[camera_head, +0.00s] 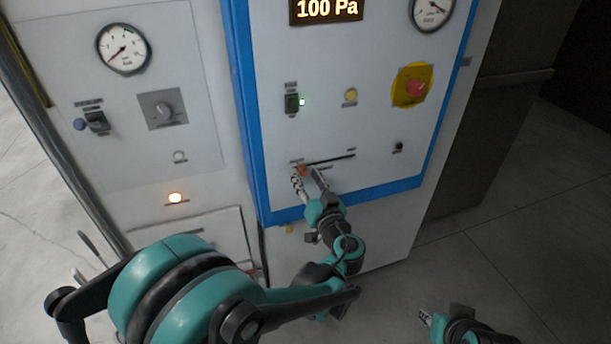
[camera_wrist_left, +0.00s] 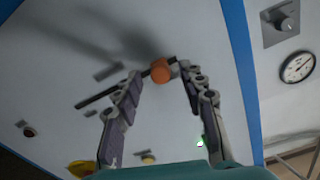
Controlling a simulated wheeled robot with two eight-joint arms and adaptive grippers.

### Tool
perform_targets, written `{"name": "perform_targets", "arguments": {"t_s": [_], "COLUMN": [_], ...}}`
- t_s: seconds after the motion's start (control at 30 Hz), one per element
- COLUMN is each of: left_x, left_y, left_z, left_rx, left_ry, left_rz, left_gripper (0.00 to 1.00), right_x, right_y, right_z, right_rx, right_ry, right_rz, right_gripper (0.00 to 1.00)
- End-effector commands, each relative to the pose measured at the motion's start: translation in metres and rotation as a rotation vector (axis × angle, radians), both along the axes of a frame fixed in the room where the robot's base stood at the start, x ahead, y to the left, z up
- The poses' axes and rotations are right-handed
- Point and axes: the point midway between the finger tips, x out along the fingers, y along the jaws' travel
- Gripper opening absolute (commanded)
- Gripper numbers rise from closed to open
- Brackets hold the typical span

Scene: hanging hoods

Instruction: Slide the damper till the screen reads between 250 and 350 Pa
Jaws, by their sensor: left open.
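The damper's orange knob (camera_head: 301,170) is at the left end of a dark slot (camera_head: 335,159) low on the blue-edged panel. In the left wrist view the knob (camera_wrist_left: 160,71) is near the slot's right end. My left gripper (camera_head: 308,178) is open in front of the knob. In the wrist view its fingertips stand on either side of the knob, with small gaps; contact is not clear. The screen (camera_head: 327,10) reads 100 Pa. My right gripper (camera_head: 425,317) is partly in view at the bottom right, away from the panel; its opening cannot be made out.
Above the slot are a green-lit switch (camera_head: 292,103), a yellow button (camera_head: 350,95) and a red emergency stop (camera_head: 415,88) on yellow. A black knob (camera_head: 398,146) is right of the slot. A gauge (camera_head: 124,48) is on the left panel. The floor at right is clear.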

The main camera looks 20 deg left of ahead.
Motion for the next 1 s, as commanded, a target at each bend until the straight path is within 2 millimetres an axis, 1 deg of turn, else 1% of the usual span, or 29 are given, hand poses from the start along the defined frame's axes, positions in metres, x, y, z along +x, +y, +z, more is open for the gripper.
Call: {"name": "perform_targets", "arguments": {"t_s": [0.13,0.4,0.47,0.5,0.57,0.8,0.87,1.0], "left_x": [0.009,0.01,0.01,0.01,0.01,0.012,0.016,0.03], "left_y": [0.007,0.007,0.007,0.007,0.007,0.004,-0.001,-0.022], "left_z": [0.0,0.0,0.0,0.0,0.0,0.0,-0.001,-0.001], "left_rx": [-0.001,-0.001,-0.001,-0.001,-0.001,0.0,0.0,0.0], "left_ry": [0.001,0.001,0.001,0.001,0.001,0.0,0.001,0.0], "left_rz": [0.0,-0.001,-0.001,-0.001,-0.001,-0.002,-0.003,-0.004], "left_gripper": [0.41,0.41,0.25,0.14,0.0,0.0,0.0,0.0], "right_x": [0.0,0.0,0.0,0.0,0.0,0.0,0.0,0.0], "right_y": [0.0,0.0,0.0,0.0,0.0,0.0,0.0,0.0], "right_z": [-0.001,-0.001,-0.001,-0.001,-0.001,-0.002,-0.003,-0.008], "right_rx": [0.0,0.0,0.0,0.0,0.0,0.0,0.0,0.0], "right_ry": [0.0,0.0,0.0,0.0,0.0,0.0,0.0,0.0], "right_rz": [0.0,0.0,0.0,0.0,0.0,0.0,0.0,0.0], "right_gripper": [0.31,0.31,0.31,0.31,0.31,0.31,0.31,0.31]}}
